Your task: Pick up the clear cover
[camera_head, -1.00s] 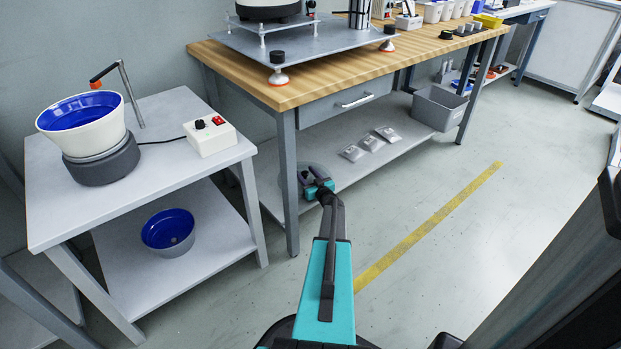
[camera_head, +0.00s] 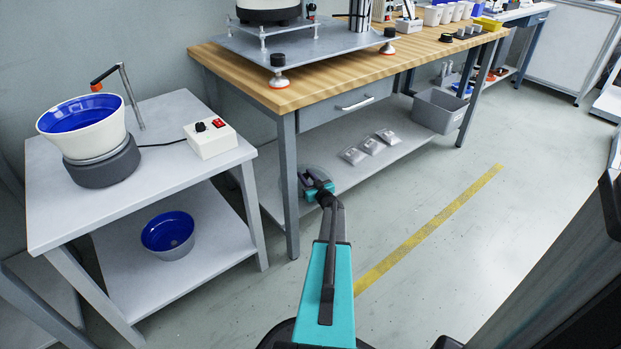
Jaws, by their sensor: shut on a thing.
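The clear cover (camera_head: 321,171) is a faint, see-through round piece at the lower shelf of the wooden-topped bench, just behind the bench's front left leg. My gripper (camera_head: 308,181) reaches in beside that leg and is shut on the cover. The jaws and the leg hide part of the cover. I cannot tell whether the cover touches the shelf or is held just above it.
The bench leg (camera_head: 290,190) is close to the left of my gripper. Small grey packets (camera_head: 371,146) and a grey bin (camera_head: 440,110) sit farther right on the shelf. A side table (camera_head: 60,215) stands at left. The floor at right is open.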

